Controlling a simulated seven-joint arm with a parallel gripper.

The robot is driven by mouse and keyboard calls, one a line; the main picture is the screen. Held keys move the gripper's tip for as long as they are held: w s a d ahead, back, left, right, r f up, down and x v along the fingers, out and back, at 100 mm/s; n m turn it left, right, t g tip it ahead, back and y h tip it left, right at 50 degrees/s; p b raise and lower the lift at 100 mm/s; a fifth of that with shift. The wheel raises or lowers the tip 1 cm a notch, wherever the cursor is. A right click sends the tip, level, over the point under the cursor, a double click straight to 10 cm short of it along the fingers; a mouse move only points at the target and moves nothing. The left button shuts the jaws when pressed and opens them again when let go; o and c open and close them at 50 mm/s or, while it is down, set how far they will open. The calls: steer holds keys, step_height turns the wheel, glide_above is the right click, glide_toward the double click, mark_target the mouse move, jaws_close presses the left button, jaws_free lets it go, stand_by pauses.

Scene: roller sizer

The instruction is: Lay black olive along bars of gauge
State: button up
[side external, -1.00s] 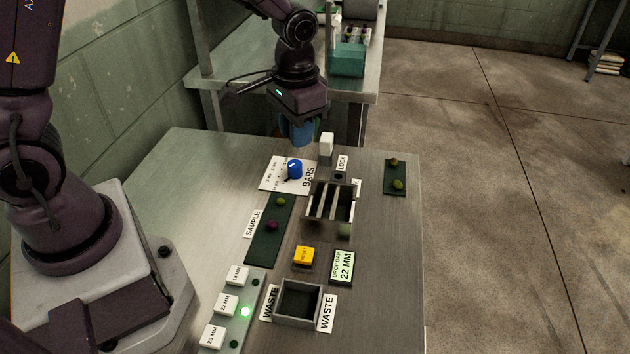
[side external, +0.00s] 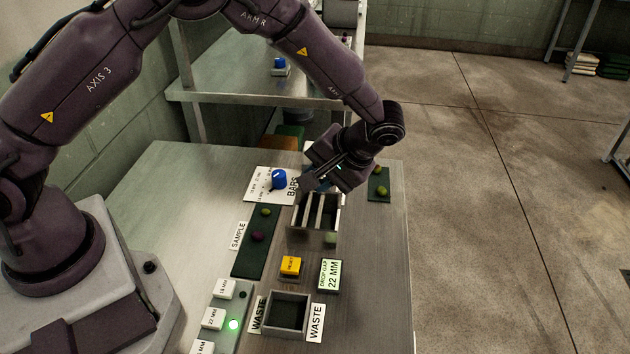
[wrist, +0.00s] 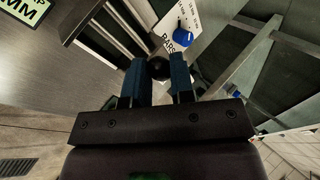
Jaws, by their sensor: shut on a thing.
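My gripper (wrist: 158,86) has its two blue fingers shut on a dark round thing, the black olive (wrist: 159,67), in the wrist view. In the side external view my gripper (side external: 310,180) is tilted, at the back end of the gauge; the olive is hidden there. The gauge (side external: 315,236) is an open metal frame with pale bars running lengthwise and dark gaps between them. It also shows in the wrist view (wrist: 118,32), up and left of the olive. The olive appears just off the gauge's end; its height above the table cannot be told.
A blue knob (side external: 279,180) stands by the BARS label. The sample mat (side external: 246,262) holds a green and a purple olive. A yellow button (side external: 291,266), a 22 MM display (side external: 330,274) and the waste bin (side external: 286,333) lie in front. A dark pad (side external: 378,186) with olives is at right.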

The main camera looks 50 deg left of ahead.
mark_target(308, 210)
steer(key=shift+f+g, duration=0.1)
steer(key=shift+g, duration=0.2)
steer(key=shift+f, duration=2.9)
steer(key=shift+s, duration=0.1)
steer(key=o, duration=1)
steer(key=shift+d+f, duration=0.1)
steer(key=shift+c, duration=0.2)
steer(key=c, duration=0.3)
steer(key=o, duration=0.4)
steer(key=shift+r, duration=0.7)
steer(key=shift+c, duration=0.2)
steer(key=shift+r, duration=2.95)
